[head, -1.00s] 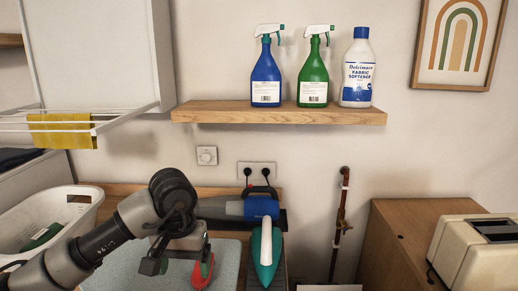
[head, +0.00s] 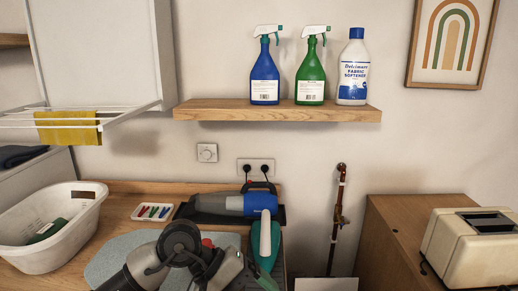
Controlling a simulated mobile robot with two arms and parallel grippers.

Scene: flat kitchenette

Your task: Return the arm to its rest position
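My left arm comes in from the bottom edge and folds over the grey-blue mat (head: 108,258) on the wooden counter. Its wrist and gripper (head: 240,272) are at the bottom centre, just left of the teal and white iron-like object (head: 265,243). The fingers are partly hidden by the arm and the lower edge, so their opening is unclear. A small red part (head: 207,243) shows behind the arm; what it belongs to is hidden. My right gripper is not in view.
A blue and grey handheld vacuum (head: 235,204) lies behind the arm, beside a white tray (head: 140,211) of coloured sticks. A white basket (head: 78,228) stands left. A shelf (head: 280,114) holds several bottles above. A toaster (head: 470,245) is on the right cabinet.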

